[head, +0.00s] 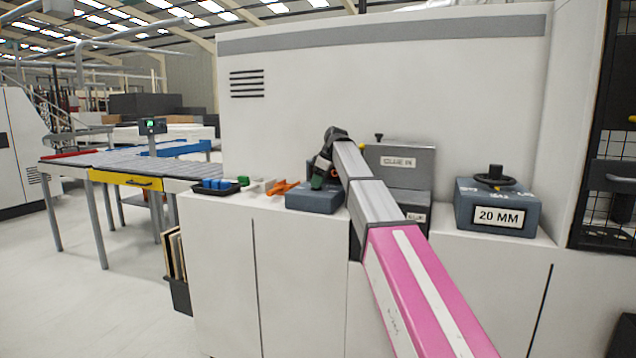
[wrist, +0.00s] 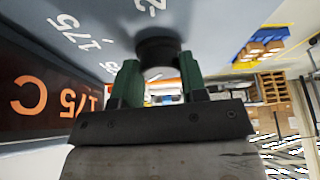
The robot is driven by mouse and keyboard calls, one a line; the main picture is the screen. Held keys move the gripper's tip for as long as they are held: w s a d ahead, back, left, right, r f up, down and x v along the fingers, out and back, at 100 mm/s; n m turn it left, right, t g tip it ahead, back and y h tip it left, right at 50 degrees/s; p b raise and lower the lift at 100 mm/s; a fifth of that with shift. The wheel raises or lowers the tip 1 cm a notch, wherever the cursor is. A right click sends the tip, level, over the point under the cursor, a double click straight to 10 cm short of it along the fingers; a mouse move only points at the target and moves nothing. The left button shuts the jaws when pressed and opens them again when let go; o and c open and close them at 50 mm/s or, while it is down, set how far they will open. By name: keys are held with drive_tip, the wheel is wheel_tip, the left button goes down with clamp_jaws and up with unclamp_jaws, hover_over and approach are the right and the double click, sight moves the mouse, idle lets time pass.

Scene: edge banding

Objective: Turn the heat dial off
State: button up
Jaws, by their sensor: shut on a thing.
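The dark round heat dial (wrist: 157,48) stands on a grey-blue panel (wrist: 100,30) in the wrist view. My gripper (wrist: 160,75) has its two green fingers closed on the sides of the dial. White numbers, 175 among them, are printed on the panel around the dial. An orange readout (wrist: 35,95), upside down in this view, shows 175 C. In the head view my gripper (head: 318,180) is at the low blue-grey box (head: 314,202) on the cabinet top. My arm and gripper hide the dial there, and which mark it points to cannot be told.
A grey glue unit (head: 405,160) stands just right of my gripper. A blue-grey box marked 20 MM (head: 497,215) with a black handwheel is further right. Orange clamps (head: 283,187) and a black tray (head: 232,189) of blue pieces lie to the left. The machine's wall rises behind.

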drive_tip(key=n, duration=0.1)
drive_tip(key=n+g, duration=0.1)
drive_tip(key=n, duration=0.2)
drive_tip(key=shift+w+n+g, duration=0.25)
drive_tip(key=shift+n+g, duration=0.05)
drive_tip(key=shift+g, duration=0.1)
drive_tip(key=shift+n+g, duration=0.6)
drive_tip(key=shift+n, duration=1)
drive_tip(key=o, duration=0.9)
